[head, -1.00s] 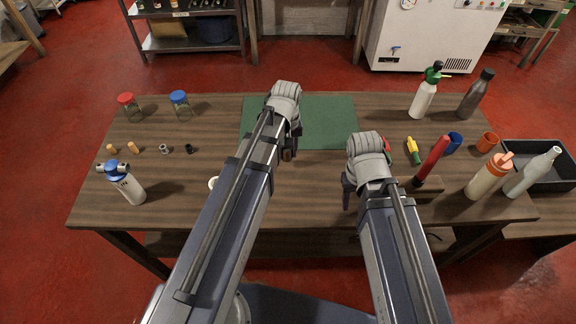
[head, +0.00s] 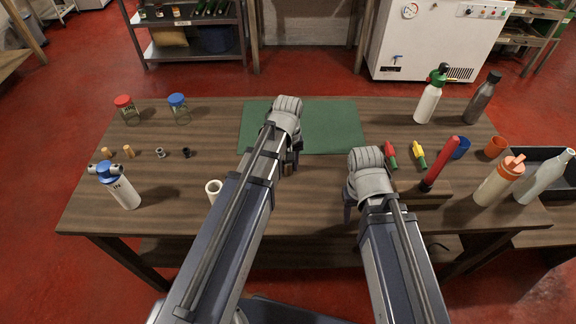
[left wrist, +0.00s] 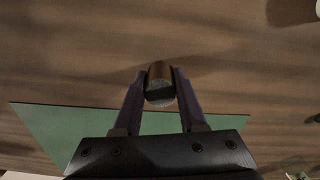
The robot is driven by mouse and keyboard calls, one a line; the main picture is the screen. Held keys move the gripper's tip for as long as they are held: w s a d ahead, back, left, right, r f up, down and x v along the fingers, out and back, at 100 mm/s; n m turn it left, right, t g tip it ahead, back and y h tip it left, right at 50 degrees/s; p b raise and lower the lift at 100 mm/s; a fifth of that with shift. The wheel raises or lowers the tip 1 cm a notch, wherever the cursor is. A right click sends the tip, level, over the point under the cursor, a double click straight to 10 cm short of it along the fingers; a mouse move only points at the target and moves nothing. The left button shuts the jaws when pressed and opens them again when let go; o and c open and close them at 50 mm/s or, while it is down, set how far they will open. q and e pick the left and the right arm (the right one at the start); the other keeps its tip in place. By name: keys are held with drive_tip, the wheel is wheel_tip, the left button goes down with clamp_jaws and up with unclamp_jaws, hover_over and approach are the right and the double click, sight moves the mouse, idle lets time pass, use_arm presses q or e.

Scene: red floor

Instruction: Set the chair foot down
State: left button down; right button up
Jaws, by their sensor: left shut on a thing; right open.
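The chair foot (left wrist: 160,83) is a short brown cylinder with a grey end, held between the two fingers of my left gripper (left wrist: 159,92) in the left wrist view. In the head view my left gripper (head: 290,163) is at the front edge of the green mat (head: 335,125), with a little of the brown foot showing below it. I cannot tell whether the foot touches the table. My right gripper (head: 349,200) is open over the front of the table; its fingers are largely hidden by the wrist.
The wooden table (head: 160,205) carries a spray bottle (head: 428,103), a dark bottle (head: 483,98), a red rod (head: 440,163) and an orange-topped bottle (head: 498,182) at right. At left are jars (head: 179,110), a blue-topped canister (head: 122,188) and small pegs and rings. A white tube (head: 213,189) stands beside my left arm.

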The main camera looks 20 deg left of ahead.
use_arm(q)
drive_tip(key=shift+c, duration=2.3)
unclamp_jaws()
drive_tip(key=shift+f, duration=0.15)
use_arm(e)
drive_tip(key=shift+f, duration=0.15)
